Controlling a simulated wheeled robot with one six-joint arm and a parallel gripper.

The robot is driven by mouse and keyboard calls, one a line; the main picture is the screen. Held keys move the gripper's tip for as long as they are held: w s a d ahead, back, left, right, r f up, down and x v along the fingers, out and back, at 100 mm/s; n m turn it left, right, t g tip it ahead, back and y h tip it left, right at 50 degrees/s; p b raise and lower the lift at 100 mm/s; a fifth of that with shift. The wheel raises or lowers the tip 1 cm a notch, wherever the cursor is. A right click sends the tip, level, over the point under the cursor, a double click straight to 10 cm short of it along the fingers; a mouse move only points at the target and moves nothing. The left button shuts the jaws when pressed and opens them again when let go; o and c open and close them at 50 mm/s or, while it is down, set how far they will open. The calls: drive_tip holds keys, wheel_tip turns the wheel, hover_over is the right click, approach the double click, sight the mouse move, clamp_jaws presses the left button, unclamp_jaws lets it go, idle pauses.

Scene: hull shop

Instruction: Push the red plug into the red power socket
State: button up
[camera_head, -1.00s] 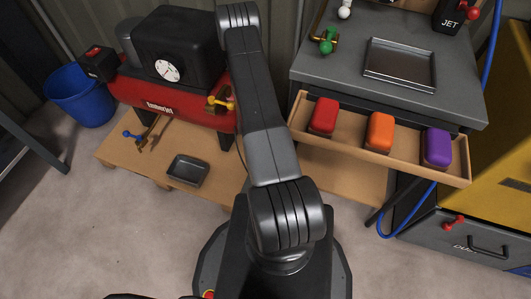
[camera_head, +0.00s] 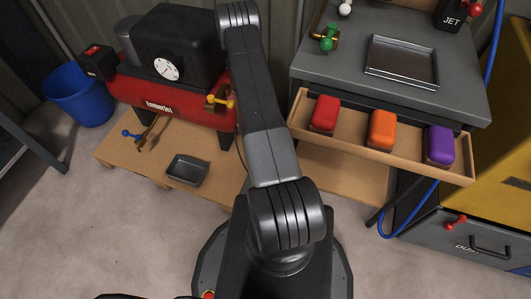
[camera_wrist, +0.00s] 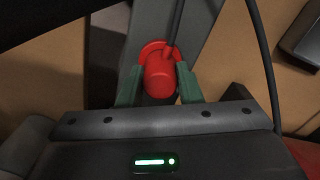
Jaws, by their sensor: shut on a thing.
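In the wrist view my gripper (camera_wrist: 158,84) has its two green fingers shut on the red plug (camera_wrist: 160,80), one on each side. The plug is a short red cylinder. A round red rim shows just beyond it; I cannot tell whether this is the plug's own flange or the red power socket. A thin dark cable runs up from beside the plug. In the head view my arm hides the gripper and the plug, and I cannot make out the socket.
A red compressor (camera_head: 172,100) stands on a low wooden pallet (camera_head: 115,153) with a small dark tray (camera_head: 187,170). To the right, an open drawer (camera_head: 340,140) with red, orange and purple blocks juts from a grey bench (camera_head: 440,100). A blue bucket (camera_head: 78,97) stands far left.

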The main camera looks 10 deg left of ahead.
drive_tip(key=shift+f, duration=0.35)
drive_tip(key=o, duration=1)
drive_tip(key=shift+r, duration=0.15)
wheel_tip(320, 180, up, 14)
drive_tip(key=p, duration=0.2)
drive_tip(key=shift+f, duration=0.2)
drive_tip(key=shift+f, duration=0.1)
wheel_tip(320, 180, down, 14)
drive_tip(key=shift+r+b, duration=0.2)
drive_tip(key=shift+b, duration=1.05)
